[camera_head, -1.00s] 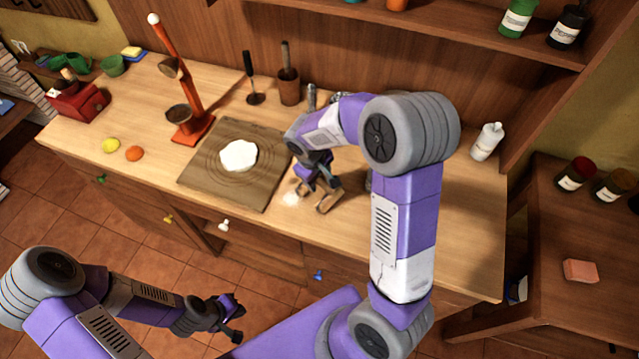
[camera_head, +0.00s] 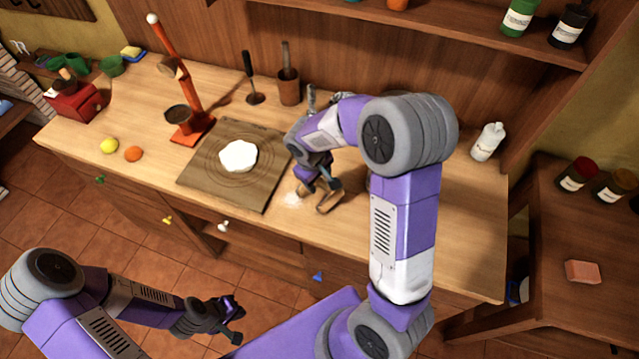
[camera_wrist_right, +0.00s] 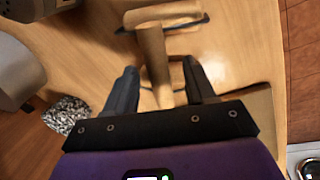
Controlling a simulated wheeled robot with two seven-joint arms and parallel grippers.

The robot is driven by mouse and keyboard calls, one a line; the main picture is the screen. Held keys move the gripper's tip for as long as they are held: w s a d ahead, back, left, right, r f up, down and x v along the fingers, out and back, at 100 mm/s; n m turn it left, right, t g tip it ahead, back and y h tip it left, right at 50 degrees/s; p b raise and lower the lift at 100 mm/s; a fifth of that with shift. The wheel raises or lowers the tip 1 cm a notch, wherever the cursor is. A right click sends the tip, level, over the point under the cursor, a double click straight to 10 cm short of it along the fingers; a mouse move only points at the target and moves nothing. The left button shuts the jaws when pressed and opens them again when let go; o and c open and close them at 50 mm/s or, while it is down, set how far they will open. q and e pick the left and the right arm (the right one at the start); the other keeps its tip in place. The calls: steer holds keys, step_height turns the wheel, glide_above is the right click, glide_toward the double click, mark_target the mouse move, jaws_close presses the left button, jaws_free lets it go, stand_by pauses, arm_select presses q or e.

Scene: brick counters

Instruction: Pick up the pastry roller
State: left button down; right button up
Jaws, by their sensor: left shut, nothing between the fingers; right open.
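The pastry roller (camera_wrist_right: 162,20) is wooden and T-shaped, with a thick crosswise roller and a handle. It lies on the counter, and in the head view part of it (camera_head: 329,203) shows just under my right gripper (camera_head: 317,187). In the right wrist view my right gripper (camera_wrist_right: 158,75) is open, with one finger on each side of the handle. A gap shows between each finger and the handle. My left gripper (camera_head: 234,320) is shut and empty, low in front of the counter, away from the roller.
A wooden board (camera_head: 205,180) with white dough (camera_head: 238,156) lies left of my right gripper. A white bottle (camera_head: 488,142) stands at the right.

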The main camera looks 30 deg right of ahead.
jaws_close()
stand_by(0.3)
